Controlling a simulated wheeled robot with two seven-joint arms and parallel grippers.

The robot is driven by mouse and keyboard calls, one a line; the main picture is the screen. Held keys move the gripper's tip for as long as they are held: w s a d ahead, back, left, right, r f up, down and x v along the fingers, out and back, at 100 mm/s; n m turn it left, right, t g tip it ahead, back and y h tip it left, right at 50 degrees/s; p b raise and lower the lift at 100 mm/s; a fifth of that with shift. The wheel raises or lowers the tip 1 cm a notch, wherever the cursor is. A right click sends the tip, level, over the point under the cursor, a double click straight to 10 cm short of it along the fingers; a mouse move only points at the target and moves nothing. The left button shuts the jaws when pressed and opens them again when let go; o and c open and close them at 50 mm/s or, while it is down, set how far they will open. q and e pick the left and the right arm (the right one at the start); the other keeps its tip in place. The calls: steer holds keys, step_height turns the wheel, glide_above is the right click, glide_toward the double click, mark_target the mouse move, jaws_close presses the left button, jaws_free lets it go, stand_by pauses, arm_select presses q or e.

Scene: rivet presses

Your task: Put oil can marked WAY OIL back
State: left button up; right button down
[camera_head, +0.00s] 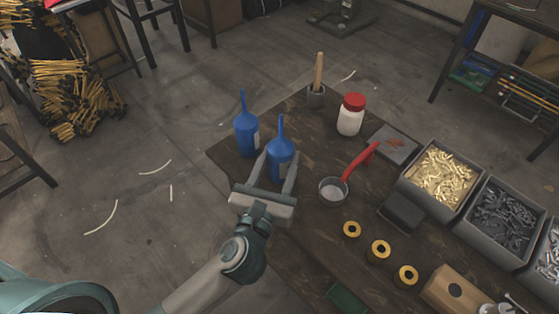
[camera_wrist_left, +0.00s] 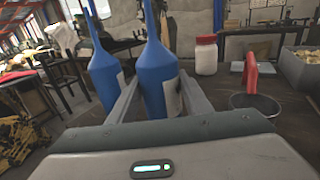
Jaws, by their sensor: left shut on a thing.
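Two blue oil cans with long thin spouts stand upright at the left corner of the dark wooden table (camera_head: 310,225). My left gripper (camera_head: 279,170) is shut on the nearer can (camera_head: 281,148), one finger on each side of its body. This held can also shows between the fingers in the left wrist view (camera_wrist_left: 157,75). The other can (camera_head: 246,132) stands just to its left and behind, and also shows in the left wrist view (camera_wrist_left: 105,75). Each can has a pale label, but the lettering is too small to read. My right gripper is not in view.
A white jar with a red lid (camera_head: 350,115), a cup with a wooden handle (camera_head: 316,95) and a red-handled ladle (camera_head: 335,188) stand near the cans. Bins of brass rivets (camera_head: 437,177) and grey parts (camera_head: 499,220) line the right side. Several yellow rings (camera_head: 379,249) lie in front.

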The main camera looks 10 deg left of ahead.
arm_select(q)
steer(key=shift+f, duration=0.1)
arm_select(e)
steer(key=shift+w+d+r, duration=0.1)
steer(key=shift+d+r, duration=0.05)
arm_select(q)
steer(key=shift+f, duration=0.15)
steer(key=o, duration=1.2)
steer(key=shift+o, duration=0.2)
steer(key=shift+s, duration=0.7)
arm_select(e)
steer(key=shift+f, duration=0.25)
arm_select(q)
steer(key=s+b, duration=0.2)
steer(key=s, duration=0.8)
steer(key=shift+s+a, duration=0.35)
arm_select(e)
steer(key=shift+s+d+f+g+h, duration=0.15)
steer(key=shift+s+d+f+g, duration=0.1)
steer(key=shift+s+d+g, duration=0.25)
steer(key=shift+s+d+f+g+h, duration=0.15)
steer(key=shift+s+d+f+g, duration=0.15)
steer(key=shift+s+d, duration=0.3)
